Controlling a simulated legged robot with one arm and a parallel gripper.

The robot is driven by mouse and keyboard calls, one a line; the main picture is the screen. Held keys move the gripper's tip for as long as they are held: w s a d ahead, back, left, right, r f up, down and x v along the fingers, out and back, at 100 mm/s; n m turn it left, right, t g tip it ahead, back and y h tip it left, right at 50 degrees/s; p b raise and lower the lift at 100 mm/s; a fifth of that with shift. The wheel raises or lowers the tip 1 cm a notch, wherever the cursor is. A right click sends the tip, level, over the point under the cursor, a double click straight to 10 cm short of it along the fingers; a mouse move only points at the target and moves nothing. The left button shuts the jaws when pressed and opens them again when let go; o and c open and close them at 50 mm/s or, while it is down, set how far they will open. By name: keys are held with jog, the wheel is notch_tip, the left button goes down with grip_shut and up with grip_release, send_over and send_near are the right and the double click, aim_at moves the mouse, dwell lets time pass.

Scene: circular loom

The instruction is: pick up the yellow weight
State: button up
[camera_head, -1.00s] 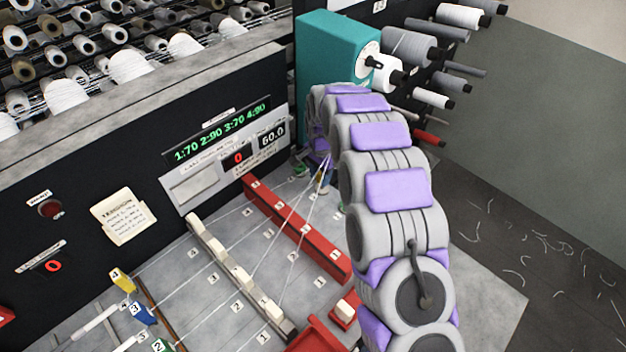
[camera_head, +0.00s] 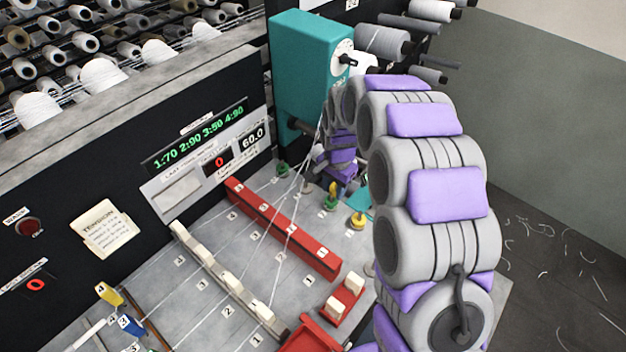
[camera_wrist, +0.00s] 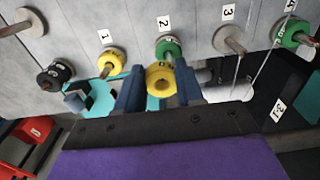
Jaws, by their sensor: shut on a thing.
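My gripper (camera_wrist: 159,84) is shut on a yellow ring-shaped weight (camera_wrist: 160,88), which sits between its two blue fingers in the wrist view. In the head view the held yellow weight (camera_head: 333,187) shows just above the green weight of post 2 (camera_head: 331,204); my arm hides most of the gripper. A second yellow weight (camera_wrist: 113,60) sits on post 1, also seen in the head view (camera_head: 357,220). Post 3 (camera_wrist: 235,41) is bare. Green weights sit on post 2 (camera_wrist: 168,48) and post 4 (camera_wrist: 298,33).
A black weight (camera_wrist: 55,74) sits left of post 1, beside a teal surface (camera_wrist: 101,97). White threads run over the red bar (camera_head: 283,229) towards the posts. The teal machine housing (camera_head: 308,85) stands behind. The display (camera_head: 199,136) reads 1:70 2:90 3:50 4:90.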

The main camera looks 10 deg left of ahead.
jog(key=s+d, duration=0.8)
jog(key=d, duration=0.6)
jog(key=s+d, duration=0.9)
jog(key=d, duration=0.6)
jog(key=shift+s, duration=0.15)
jog(key=shift+d+f, duration=0.1)
jog(key=o, duration=0.4)
grip_shut()
